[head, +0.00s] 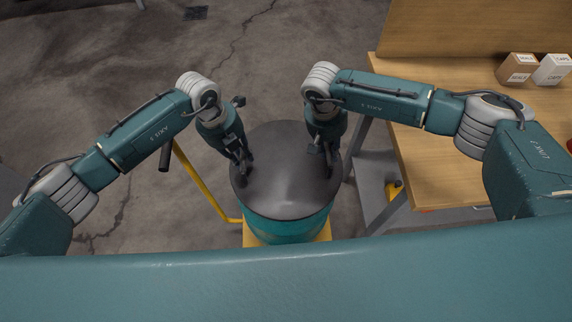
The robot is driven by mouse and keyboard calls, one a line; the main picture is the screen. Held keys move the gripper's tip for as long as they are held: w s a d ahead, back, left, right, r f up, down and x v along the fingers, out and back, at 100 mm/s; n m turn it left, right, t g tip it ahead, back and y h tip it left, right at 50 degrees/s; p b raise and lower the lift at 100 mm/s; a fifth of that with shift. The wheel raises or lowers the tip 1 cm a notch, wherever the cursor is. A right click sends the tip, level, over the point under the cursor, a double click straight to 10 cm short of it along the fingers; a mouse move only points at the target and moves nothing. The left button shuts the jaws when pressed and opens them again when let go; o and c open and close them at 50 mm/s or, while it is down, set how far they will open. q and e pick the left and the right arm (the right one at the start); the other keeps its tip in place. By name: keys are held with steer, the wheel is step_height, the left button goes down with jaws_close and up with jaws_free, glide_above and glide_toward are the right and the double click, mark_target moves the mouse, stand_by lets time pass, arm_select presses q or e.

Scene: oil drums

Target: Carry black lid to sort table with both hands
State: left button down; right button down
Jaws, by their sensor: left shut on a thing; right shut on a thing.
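The black lid (286,192) is a round dark disc on top of a teal drum (290,229) in the middle of the head view. It lies level at the drum's top; I cannot tell whether it is seated or slightly raised. My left gripper (244,172) is shut on the lid at its left side. My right gripper (329,168) is shut on the lid at its right side. The fingertips are small and partly hidden by the wrists. A wooden table (440,165), which may be the sort table, stands at the right.
The drum stands on a yellow cart (252,238) with a yellow side rail and a black handle (165,158). A brown box (517,68) and a white box (552,69) sit at the table's far right. The table's grey legs stand close to the drum.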

arm_select(q)
steer(key=shift+r, duration=0.15)
arm_select(e)
steer(key=shift+a+r, duration=0.1)
steer(key=shift+r, duration=0.05)
